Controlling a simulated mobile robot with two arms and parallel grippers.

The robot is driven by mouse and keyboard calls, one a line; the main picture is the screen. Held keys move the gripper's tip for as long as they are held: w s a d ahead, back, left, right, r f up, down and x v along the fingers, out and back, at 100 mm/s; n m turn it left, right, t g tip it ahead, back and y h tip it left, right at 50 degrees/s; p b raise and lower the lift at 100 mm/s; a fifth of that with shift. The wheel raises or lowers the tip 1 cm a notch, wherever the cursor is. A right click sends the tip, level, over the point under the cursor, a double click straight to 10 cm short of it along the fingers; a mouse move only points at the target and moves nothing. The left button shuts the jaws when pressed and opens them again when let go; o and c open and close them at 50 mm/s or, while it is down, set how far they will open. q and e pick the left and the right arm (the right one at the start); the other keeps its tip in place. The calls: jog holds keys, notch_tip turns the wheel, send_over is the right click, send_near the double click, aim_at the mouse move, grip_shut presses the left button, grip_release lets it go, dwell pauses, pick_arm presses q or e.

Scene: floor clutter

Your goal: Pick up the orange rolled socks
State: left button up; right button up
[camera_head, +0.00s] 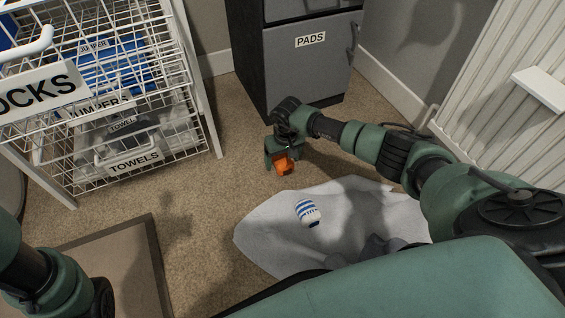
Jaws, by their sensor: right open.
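The orange rolled socks (285,164) are a small orange bundle low over the carpet, just beyond the white cloth. My right gripper (282,160) is directly over them, with its green fingers on either side of the orange. The gripper is open. The fingers hide part of the socks, and I cannot tell whether they touch them. My left arm shows at the lower left, but its gripper is out of the picture.
A white cloth (262,235) lies on the carpet with blue-and-white striped rolled socks (308,212) and dark fabric (372,250) on it. A wire basket rack (190,80) stands left, a grey cabinet (312,75) behind. A brown mat or box (110,265) is lower left.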

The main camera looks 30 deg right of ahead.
jog(key=shift+f, duration=0.25)
dwell(0.3)
jog(key=c, duration=1.4)
jog(key=shift+r, duration=0.15)
jog(key=shift+c, duration=0.2)
